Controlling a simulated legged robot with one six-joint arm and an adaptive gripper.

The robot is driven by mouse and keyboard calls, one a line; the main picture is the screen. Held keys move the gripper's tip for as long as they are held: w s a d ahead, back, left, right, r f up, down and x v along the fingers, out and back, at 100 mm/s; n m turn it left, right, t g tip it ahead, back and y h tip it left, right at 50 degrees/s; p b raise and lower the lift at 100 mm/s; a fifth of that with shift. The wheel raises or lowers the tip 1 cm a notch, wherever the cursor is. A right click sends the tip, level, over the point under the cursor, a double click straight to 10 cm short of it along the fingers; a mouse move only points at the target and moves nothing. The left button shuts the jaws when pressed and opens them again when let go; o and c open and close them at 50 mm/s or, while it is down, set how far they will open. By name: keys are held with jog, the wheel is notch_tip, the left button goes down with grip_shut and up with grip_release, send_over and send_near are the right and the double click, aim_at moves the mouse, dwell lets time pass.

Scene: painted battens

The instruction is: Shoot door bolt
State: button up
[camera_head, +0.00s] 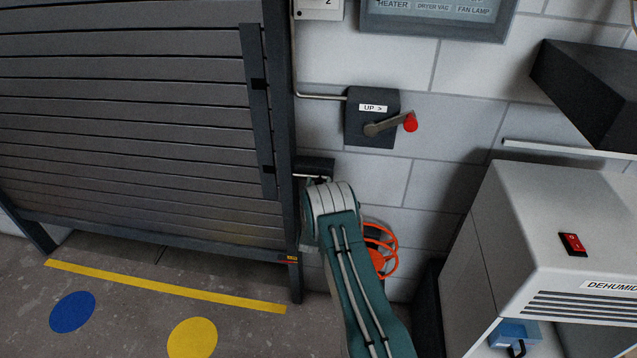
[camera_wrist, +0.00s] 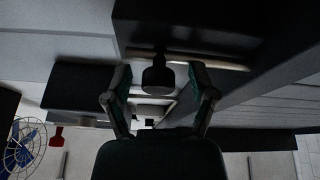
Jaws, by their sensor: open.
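The door bolt shows in the head view as a dark housing (camera_head: 316,164) with a pale rod, beside the shutter frame just above my arm. In the wrist view the pale bolt rod (camera_wrist: 215,63) runs across under a dark block. A dark rounded bolt knob (camera_wrist: 157,76) sits in front of the rod. My gripper (camera_wrist: 158,88) is open, with one finger on each side of the knob. Gaps show at both sides, and contact cannot be made out. In the head view my arm hides the gripper and the knob.
The slatted shutter (camera_head: 130,110) fills the left. A crank box (camera_head: 372,136) with a red-knobbed lever (camera_head: 410,122) is on the wall above my arm. An orange coil (camera_head: 385,262) hangs beside the arm. A white dehumidifier (camera_head: 545,220) stands at right. Floor before the shutter is clear.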

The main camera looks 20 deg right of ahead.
aim_at(306, 171)
grip_shut()
jog(key=shift+w+a+r, duration=0.1)
jog(key=shift+w+a, duration=0.55)
jog(key=shift+a, duration=0.3)
jog(key=shift+w+a, duration=0.65)
jog(key=shift+a, duration=0.25)
grip_release()
jog(key=shift+a, duration=0.1)
jog(key=v, duration=1.2)
